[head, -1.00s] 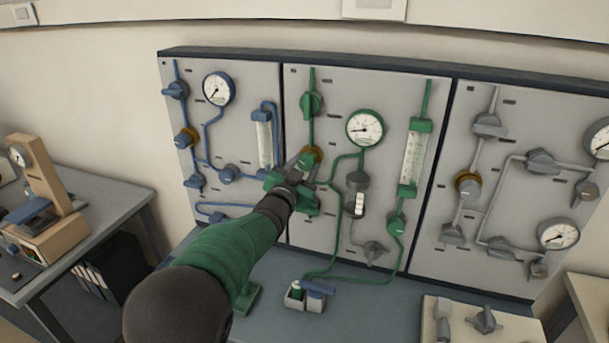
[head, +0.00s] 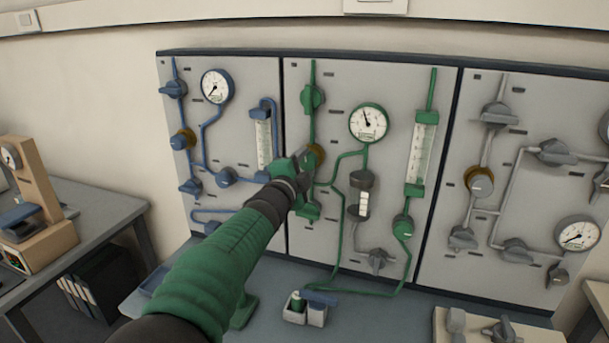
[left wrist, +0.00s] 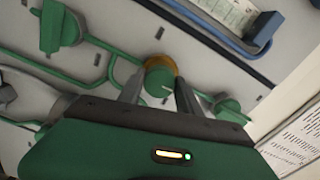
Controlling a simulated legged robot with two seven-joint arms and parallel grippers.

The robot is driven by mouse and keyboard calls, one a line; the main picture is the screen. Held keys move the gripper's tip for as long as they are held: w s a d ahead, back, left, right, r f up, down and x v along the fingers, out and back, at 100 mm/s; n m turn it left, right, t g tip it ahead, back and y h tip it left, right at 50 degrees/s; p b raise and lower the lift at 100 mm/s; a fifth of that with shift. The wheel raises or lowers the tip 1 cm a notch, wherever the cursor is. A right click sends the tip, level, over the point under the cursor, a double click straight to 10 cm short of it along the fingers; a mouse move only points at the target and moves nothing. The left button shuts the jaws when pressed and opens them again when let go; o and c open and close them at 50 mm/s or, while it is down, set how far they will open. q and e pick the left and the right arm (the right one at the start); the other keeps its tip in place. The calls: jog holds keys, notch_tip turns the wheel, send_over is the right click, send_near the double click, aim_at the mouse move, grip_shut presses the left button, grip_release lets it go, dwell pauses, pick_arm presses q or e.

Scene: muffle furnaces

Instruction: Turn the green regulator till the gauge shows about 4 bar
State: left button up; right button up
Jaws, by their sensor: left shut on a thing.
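The green regulator (head: 316,155) with its brass collar is on the middle panel, partly hidden behind my left gripper (head: 305,160). In the left wrist view the regulator's green knob (left wrist: 160,80) sits between the two fingers of my left gripper (left wrist: 160,92), which is shut on it. A white mark shows on the knob's face. The green-rimmed gauge (head: 369,122) is up and right of the regulator. Its needle points almost straight up, a little left of the top. The scale numbers are too small to read. My right gripper is not in view.
The left panel has blue valves and a gauge (head: 216,86); the right panel has grey ones. A green flowmeter (head: 420,150) is right of the green gauge. A small box (head: 306,310) with a green and a blue part stands on the bench below.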

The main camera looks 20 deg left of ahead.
pick_arm(q)
jog(key=m+b, duration=0.1)
jog(key=m, duration=0.1)
jog(key=m+b, duration=0.1)
jog(key=m, duration=0.1)
jog(key=shift+d+f+b, duration=0.1)
jog(key=shift+f+b, duration=0.2)
jog(key=shift+f, duration=0.1)
jog(key=o, duration=1.4)
jog(key=shift+r, duration=0.1)
jog(key=shift+c, duration=0.2)
jog(key=shift+r, duration=0.1)
jog(key=s+b, duration=0.4)
jog(key=s, duration=1.2)
jog(key=shift+s+a+b, duration=0.25)
jog(key=shift+s+b, duration=0.1)
jog(key=shift+b, duration=0.05)
